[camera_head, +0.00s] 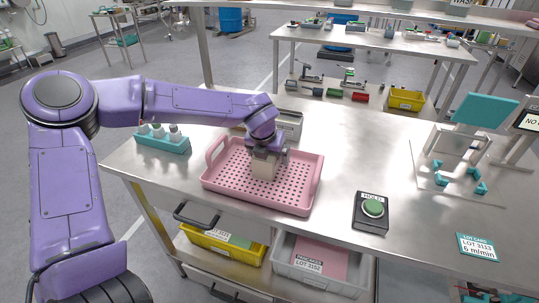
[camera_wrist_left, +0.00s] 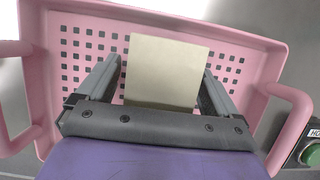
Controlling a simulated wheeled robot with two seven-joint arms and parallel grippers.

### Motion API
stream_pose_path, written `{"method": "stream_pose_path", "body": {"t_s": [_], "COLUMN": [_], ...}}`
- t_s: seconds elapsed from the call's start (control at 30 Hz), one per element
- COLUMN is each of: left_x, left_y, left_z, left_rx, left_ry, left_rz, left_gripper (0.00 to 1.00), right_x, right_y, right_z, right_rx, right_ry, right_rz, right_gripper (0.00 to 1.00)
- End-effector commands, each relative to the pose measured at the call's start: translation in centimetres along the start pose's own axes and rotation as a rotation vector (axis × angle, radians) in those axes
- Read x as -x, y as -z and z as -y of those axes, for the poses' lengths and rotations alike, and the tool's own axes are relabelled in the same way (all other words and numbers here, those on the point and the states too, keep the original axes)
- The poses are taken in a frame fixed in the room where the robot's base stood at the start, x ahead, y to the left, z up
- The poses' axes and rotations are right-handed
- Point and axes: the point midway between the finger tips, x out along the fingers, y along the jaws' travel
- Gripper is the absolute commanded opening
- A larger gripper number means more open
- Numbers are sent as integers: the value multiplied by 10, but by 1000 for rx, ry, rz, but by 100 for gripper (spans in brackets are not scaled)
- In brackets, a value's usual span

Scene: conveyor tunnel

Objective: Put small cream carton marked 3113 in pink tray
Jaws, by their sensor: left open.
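The cream carton (camera_head: 264,168) is inside the pink tray (camera_head: 311,187), below my left gripper (camera_head: 266,152). In the left wrist view the carton (camera_wrist_left: 165,70) shows a plain cream face, and I see no number on it. My left gripper (camera_wrist_left: 160,82) is open, with one finger on each side of the carton and a narrow gap at both sides. The pink tray (camera_wrist_left: 60,85) has a perforated floor and a handle at each end. I cannot tell whether the carton's underside touches the tray floor. My right gripper is out of view.
A teal rack with bottles (camera_head: 162,143) stands left of the tray, and a grey bin (camera_head: 290,121) behind it. A HOLD button box (camera_head: 371,212) stands to the right. A clear fixture (camera_head: 455,165) stands further right.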

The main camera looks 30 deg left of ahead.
Motion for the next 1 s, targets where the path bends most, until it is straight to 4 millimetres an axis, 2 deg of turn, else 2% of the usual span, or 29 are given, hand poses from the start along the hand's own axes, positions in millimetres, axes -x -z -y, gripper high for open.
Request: {"method": "stream_pose_path", "body": {"t_s": [0.17,0.4,0.6,0.73,1.0], "left_x": [20,82,116,123,123], "left_y": [-2,-2,-1,-1,-1], "left_z": [0,0,0,0,0], "left_rx": [1,1,1,0,0], "left_ry": [2,2,0,0,0], "left_rz": [5,6,2,1,0], "left_gripper": [94,94,94,94,94], "right_x": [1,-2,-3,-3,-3], "right_y": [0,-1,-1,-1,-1], "right_z": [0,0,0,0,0], "right_rx": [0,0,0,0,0], "right_ry": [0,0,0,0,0], "right_rz": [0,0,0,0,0], "right_gripper": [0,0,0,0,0]}}
